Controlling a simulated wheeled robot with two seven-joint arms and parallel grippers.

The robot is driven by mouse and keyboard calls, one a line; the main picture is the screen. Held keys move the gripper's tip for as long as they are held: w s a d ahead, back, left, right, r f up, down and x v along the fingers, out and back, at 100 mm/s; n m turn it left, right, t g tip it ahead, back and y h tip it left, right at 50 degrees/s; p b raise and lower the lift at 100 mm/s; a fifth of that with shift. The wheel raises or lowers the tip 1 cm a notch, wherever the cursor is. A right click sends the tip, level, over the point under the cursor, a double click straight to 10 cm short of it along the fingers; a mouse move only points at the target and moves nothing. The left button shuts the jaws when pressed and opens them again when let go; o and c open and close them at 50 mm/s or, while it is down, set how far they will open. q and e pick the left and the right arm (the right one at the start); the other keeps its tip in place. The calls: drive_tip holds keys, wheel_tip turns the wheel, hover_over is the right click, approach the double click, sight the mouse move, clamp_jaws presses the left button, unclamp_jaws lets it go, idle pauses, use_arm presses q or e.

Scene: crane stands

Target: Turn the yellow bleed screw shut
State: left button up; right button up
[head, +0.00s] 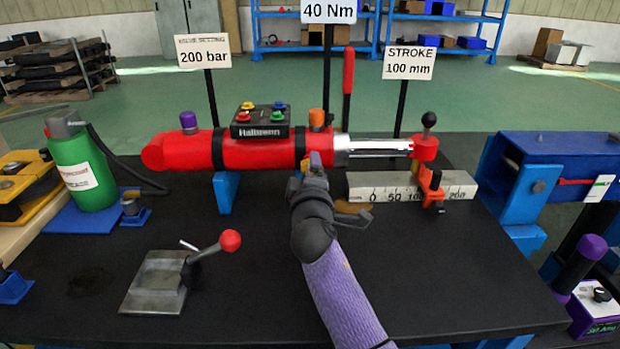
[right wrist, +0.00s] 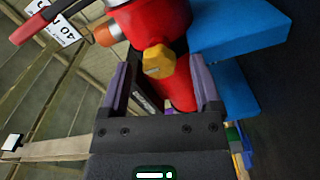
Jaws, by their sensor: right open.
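The yellow bleed screw (right wrist: 158,62) has a hexagonal head and sits on the red cylinder (right wrist: 155,20) in the right wrist view. In the head view the red cylinder (head: 260,152) lies level across the bench, and my gripper and arm mostly hide the screw. My right gripper (head: 313,163) is at the front of the cylinder, near its right end. In the right wrist view my right gripper (right wrist: 160,68) is open. The screw head appears between its two fingers, with a gap on each side; contact is not visible. My left gripper is out of view.
A lever block (head: 155,282) with a red knob stands at the front left of the black bench (head: 430,290). A green bottle (head: 80,165) stands at the left. A stroke scale (head: 365,188) lies right of my gripper. Sign posts stand behind the cylinder.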

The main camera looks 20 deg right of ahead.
drive_tip(key=p+v, duration=0.3)
drive_tip(key=v, duration=0.6)
drive_tip(key=shift+s, duration=0.4)
drive_tip(key=shift+a+r, duration=0.1)
